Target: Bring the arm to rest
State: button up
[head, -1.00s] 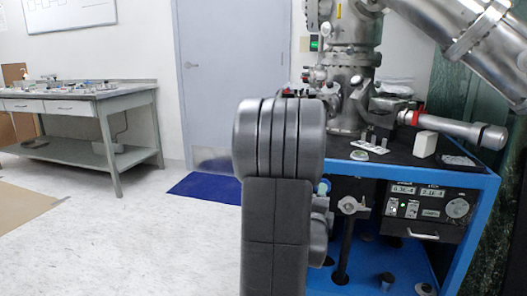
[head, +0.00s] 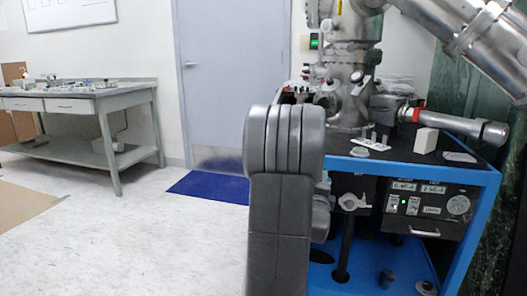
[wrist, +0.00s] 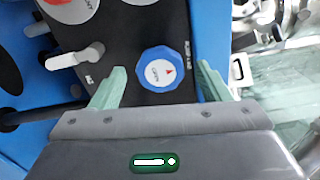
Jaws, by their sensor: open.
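My arm (head: 284,150) rises dark grey in the middle of the head view, in front of the blue-framed vacuum apparatus. Its links hide part of the apparatus, and I cannot make out my gripper clearly in that view. In the wrist view my gripper (wrist: 160,82) is open, with its two pale green fingers spread wide apart. The gap looks empty; I cannot tell how far the knob is from the fingertips.
A white lever handle (wrist: 75,57) is left of the fingers in the wrist view. The blue-framed cart (head: 478,183) carries steel vacuum parts and a white block (head: 426,141). A workbench (head: 78,104) stands far left. The floor (head: 130,235) left of my arm is clear.

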jog(key=n, duration=0.7)
jog(key=w+n, duration=0.1)
jog(key=n, duration=1.2)
jog(key=shift+w+d+f+n, duration=0.2)
jog(key=shift+d+n, duration=0.1)
jog(key=shift+d, duration=0.1)
jog(key=shift+s, duration=0.1)
dwell(0.4)
